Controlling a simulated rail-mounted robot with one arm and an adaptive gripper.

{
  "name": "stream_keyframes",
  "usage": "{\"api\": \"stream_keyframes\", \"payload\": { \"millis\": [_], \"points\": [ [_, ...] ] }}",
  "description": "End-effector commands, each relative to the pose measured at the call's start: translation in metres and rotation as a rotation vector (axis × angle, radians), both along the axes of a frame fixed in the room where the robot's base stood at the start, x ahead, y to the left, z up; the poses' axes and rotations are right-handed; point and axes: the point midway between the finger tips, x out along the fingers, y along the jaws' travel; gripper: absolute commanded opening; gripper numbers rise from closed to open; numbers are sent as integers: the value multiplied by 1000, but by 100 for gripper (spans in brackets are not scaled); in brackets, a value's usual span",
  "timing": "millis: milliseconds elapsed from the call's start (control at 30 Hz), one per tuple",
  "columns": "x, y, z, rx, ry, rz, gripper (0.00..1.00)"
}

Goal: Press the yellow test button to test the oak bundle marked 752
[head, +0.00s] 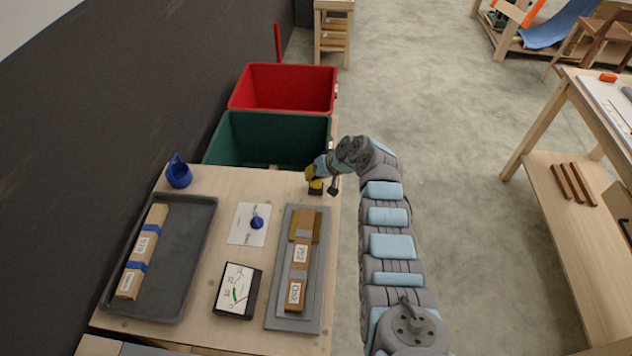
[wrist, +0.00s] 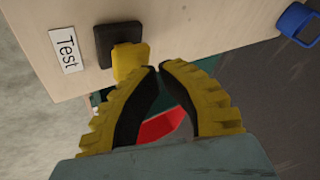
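The yellow test button (wrist: 131,61) sits on a black base (wrist: 118,38) beside a white "Test" label (wrist: 67,50) in the wrist view. In the head view the button (head: 316,184) is at the table's far right corner. My gripper (wrist: 156,68) has its fingertips together, with nothing between them. The tips are right beside the button's edge; I cannot tell whether they touch it. The oak bundle (head: 298,262), labelled 752 and Oak, lies on a grey fixture (head: 278,312) at the table's right side.
A dark tray (head: 190,262) holds another bundle (head: 143,252) with blue bands. A meter (head: 237,290) and a white card with a blue knob (head: 257,222) lie between. A blue object (head: 178,172) stands far left. Green (head: 265,135) and red (head: 290,85) bins are behind.

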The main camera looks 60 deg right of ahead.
Motion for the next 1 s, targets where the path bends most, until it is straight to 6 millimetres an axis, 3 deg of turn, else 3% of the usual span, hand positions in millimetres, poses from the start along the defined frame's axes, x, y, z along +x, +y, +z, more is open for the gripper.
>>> {"api": "stream_keyframes", "payload": {
  "millis": [1000],
  "points": [
    [0, 0, -10, 0, 0, 0, 0]
  ]
}}
